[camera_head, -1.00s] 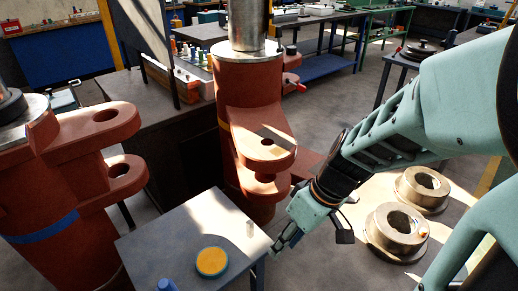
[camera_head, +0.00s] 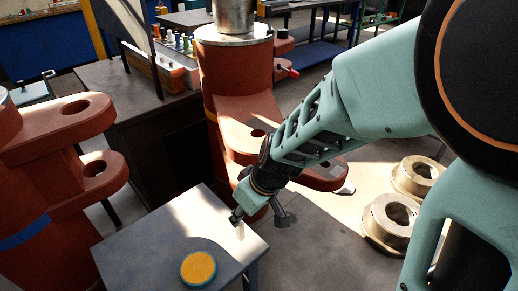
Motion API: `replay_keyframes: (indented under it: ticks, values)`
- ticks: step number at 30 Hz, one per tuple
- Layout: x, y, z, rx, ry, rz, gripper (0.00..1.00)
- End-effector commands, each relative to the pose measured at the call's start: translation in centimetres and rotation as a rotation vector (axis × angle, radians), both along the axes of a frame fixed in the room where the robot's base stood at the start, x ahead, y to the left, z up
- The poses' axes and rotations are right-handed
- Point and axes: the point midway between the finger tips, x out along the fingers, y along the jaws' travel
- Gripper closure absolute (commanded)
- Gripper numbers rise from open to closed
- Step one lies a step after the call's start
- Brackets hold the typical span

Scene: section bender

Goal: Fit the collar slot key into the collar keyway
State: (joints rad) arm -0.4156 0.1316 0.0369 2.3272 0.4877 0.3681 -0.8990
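A small pale block, which looks like the collar slot key (camera_head: 240,231), stands on the grey table near its right corner. My gripper (camera_head: 236,218) points down at the top of this block, with its dark fingertips touching it or just above it. The fingers are too small to tell whether they are open or closed on it. Two metal collars with central holes sit at the right, a nearer one (camera_head: 372,222) and a farther one (camera_head: 405,179). The hole of the nearer collar shows, but I cannot make out its keyway clearly.
The grey table (camera_head: 150,240) also holds a round yellow-topped disc (camera_head: 198,268) near its front. A red machine column (camera_head: 230,90) with lugs stands close behind my gripper, and red lugs (camera_head: 75,115) stand at the left. Open floor lies between table and collars.

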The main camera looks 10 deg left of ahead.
Motion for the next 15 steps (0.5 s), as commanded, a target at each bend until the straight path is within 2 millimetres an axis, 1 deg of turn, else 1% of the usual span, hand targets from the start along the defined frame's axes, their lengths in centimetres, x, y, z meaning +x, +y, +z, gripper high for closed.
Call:
replay_keyframes:
  ticks: [2, 7, 9, 12, 15]
  values:
    - [-0.1, 0.1, -0.8, -0.001, 0.002, 0.002, 0.67]
    - [-0.1, 0.5, -3.7, -0.002, 0.004, 0.0, 0.67]
    - [0.1, 0.8, -4.4, -0.001, 0.003, 0.001, 0.67]
    - [0.4, 1.1, -5.0, -0.002, 0.001, 0.0, 0.67]
    - [0.5, 1.2, -5.2, 0.0, 0.0, 0.0, 0.67]
